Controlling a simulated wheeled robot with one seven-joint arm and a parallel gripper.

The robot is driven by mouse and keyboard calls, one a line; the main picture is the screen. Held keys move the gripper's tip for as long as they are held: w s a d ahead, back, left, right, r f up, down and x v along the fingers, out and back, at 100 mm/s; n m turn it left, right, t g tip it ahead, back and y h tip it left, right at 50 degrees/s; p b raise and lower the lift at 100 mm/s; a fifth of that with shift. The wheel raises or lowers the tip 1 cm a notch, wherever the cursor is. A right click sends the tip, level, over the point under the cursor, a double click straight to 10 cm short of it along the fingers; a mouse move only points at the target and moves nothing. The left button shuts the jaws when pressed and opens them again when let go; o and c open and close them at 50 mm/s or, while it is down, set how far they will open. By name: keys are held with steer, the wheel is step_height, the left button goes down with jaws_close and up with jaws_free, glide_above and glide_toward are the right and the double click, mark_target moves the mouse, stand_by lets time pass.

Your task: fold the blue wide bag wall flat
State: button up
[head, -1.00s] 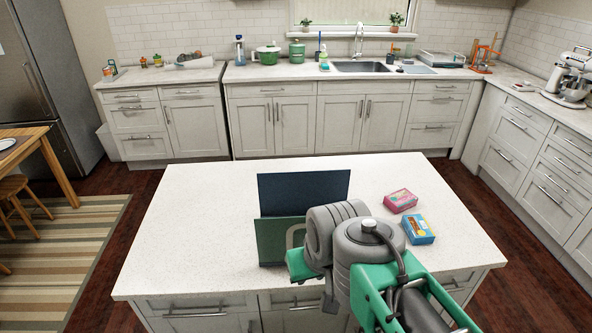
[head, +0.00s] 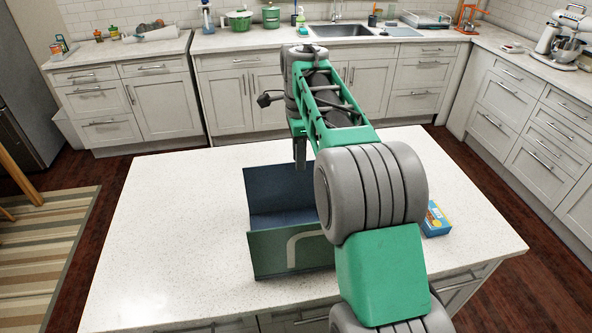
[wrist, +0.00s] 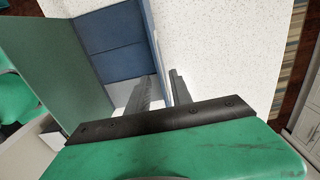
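The bag stands open on the white island top. Its dark blue wide wall (head: 262,188) is upright at the back, and its green wall (head: 276,255) with a pale handle is upright in front. Part of the bag's right side is hidden by my arm. My gripper (head: 300,164) points down at the blue wall's top edge. In the wrist view, my gripper (wrist: 163,82) has its two fingers apart, with the thin blue wall (wrist: 155,45) running between them. I cannot tell whether either finger touches it. The green wall (wrist: 55,75) shows at the left.
A blue and yellow box (head: 436,220) lies on the island top (head: 165,230) right of the bag, partly behind my arm. The left of the top is clear. Counters with a sink (head: 340,31) and a green pot (head: 239,20) stand behind, across a floor gap.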

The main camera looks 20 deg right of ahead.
mark_target(300, 186)
step_height(300, 186, down, 6)
steer(key=shift+d+r+p, duration=0.1)
steer(key=shift+d+p, duration=0.05)
steer(key=shift+p, duration=0.2)
jaws_close()
stand_by(1.2)
